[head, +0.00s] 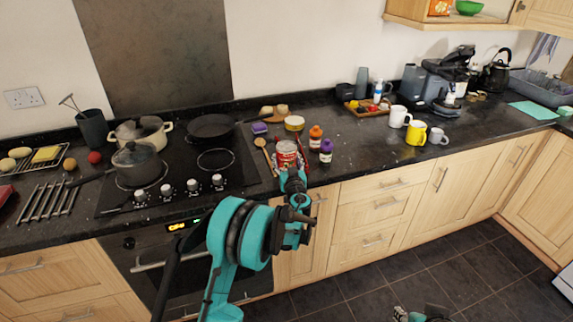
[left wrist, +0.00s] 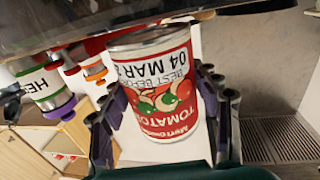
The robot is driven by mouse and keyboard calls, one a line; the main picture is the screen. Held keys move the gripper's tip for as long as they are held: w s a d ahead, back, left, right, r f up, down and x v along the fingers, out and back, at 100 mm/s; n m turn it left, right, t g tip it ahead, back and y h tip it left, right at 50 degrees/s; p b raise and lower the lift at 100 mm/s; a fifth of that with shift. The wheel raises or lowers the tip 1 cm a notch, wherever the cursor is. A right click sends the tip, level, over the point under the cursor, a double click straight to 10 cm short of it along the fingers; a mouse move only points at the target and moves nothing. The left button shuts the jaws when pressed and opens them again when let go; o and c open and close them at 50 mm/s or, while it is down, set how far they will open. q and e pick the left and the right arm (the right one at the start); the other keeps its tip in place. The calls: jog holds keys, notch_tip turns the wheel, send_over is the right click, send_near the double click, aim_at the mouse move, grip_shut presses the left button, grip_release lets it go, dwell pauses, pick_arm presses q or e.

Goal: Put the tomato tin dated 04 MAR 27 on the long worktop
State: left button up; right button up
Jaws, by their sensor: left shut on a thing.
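The tomato tin (head: 287,150) is red and white and upright at the worktop's front edge, just right of the hob. In the left wrist view the tin (left wrist: 158,85) appears upside down, and its label reads "BEST BEFORE 04 MAR 2", with the last digit hidden. My left gripper (head: 291,172) is shut on the tin, with fingers on both sides of it. I cannot tell whether the tin's base touches the worktop. The long dark worktop (head: 363,160) runs along the wall. Part of my right arm, perhaps its gripper (head: 401,313), shows at the bottom edge; its jaws are unclear.
An orange-capped bottle (head: 315,138) and a purple-capped bottle (head: 326,152) stand close right of the tin. A wooden spoon (head: 265,152) lies left of it. Mugs (head: 416,132) stand farther right. Bare worktop lies between the bottles and mugs.

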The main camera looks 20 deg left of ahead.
pick_arm(q)
jog(key=shift+f, duration=0.5)
jog(key=shift+f, duration=0.2)
jog(key=o, duration=1.6)
jog(key=shift+r, duration=0.1)
